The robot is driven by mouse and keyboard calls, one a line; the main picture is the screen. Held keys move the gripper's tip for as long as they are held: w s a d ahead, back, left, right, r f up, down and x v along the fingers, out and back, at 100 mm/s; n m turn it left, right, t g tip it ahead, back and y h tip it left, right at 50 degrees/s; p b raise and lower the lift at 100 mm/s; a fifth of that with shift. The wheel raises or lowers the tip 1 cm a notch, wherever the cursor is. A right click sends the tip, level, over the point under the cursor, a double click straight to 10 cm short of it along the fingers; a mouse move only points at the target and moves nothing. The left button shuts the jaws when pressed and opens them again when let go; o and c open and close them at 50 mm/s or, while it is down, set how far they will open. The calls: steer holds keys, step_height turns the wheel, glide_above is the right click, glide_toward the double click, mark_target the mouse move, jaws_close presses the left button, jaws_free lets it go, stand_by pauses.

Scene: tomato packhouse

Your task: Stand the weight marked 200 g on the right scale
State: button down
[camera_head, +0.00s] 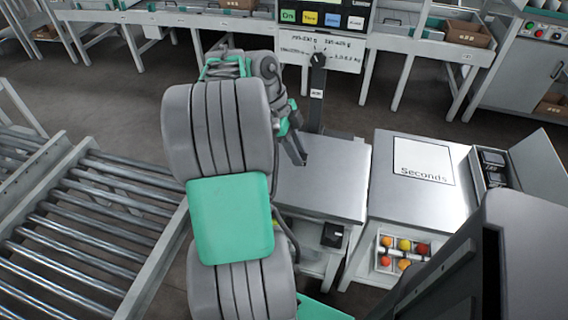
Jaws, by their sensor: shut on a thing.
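My gripper (297,148) shows small, in front of the upper left part of a bare steel top (325,185). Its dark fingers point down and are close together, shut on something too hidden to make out. A display unit with coloured buttons (322,18) stands at the top, cut off by the picture edge. I cannot tell which surface is the right scale. No weight marked 200 g can be read here.
A steel bench (410,220) with a white "Seconds" sheet (424,161) stands to the right, with dark items (493,158) at its right side. A tray of coloured tomatoes (384,262) sits below. A roller conveyor (80,240) fills the left.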

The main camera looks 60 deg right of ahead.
steer(key=b, duration=0.1)
glide_above(283, 171)
steer(key=w, duration=0.1)
steer(key=f, duration=0.6)
steer(key=shift+a+f, duration=0.2)
steer(key=shift+f, duration=0.1)
steer(key=shift+w+d+f+b, duration=0.15)
steer(key=shift+f+b, duration=0.1)
steer(key=shift+f, duration=0.65)
steer(key=shift+w+a+f+b, duration=0.15)
steer(key=shift+f+b, duration=0.1)
steer(key=shift+f, duration=0.65)
steer(key=shift+d+f, duration=0.1)
steer(key=c, duration=1.6)
jaws_free()
steer(key=shift+f, duration=0.15)
steer(key=shift+c, duration=0.2)
steer(key=o, duration=0.5)
steer(key=shift+c, duration=0.2)
